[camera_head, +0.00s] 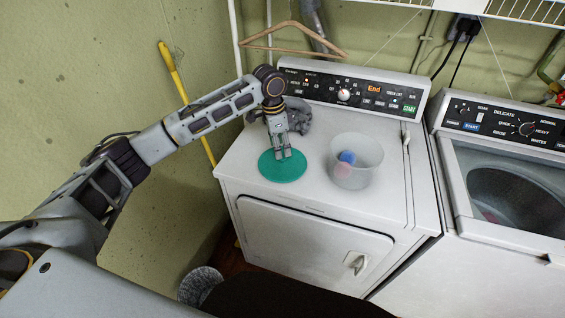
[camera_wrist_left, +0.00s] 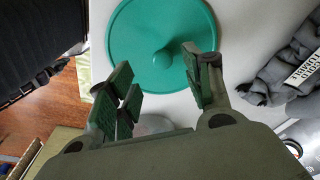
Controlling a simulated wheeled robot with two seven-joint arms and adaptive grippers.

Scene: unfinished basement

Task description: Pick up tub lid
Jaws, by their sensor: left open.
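The tub lid (camera_head: 283,170) is a flat green disc lying on top of the white dryer (camera_head: 310,200), near its left front. In the left wrist view the lid (camera_wrist_left: 135,40) shows a round knob at its middle. My left gripper (camera_head: 283,156) is above the lid, pointing down. In the left wrist view my left gripper (camera_wrist_left: 160,85) is open, its fingers spread on either side of the knob's line, with nothing between them. A clear tub (camera_head: 355,165) with a blue and a pink ball inside stands to the right of the lid. My right gripper is not in view.
A grey cloth bundle (camera_head: 297,116) lies behind the lid; it also shows in the left wrist view (camera_wrist_left: 285,62). A washer (camera_head: 500,190) stands to the right. A wooden hanger (camera_head: 290,38) hangs above the control panel (camera_head: 350,92). A yellow pole (camera_head: 180,90) leans at the wall.

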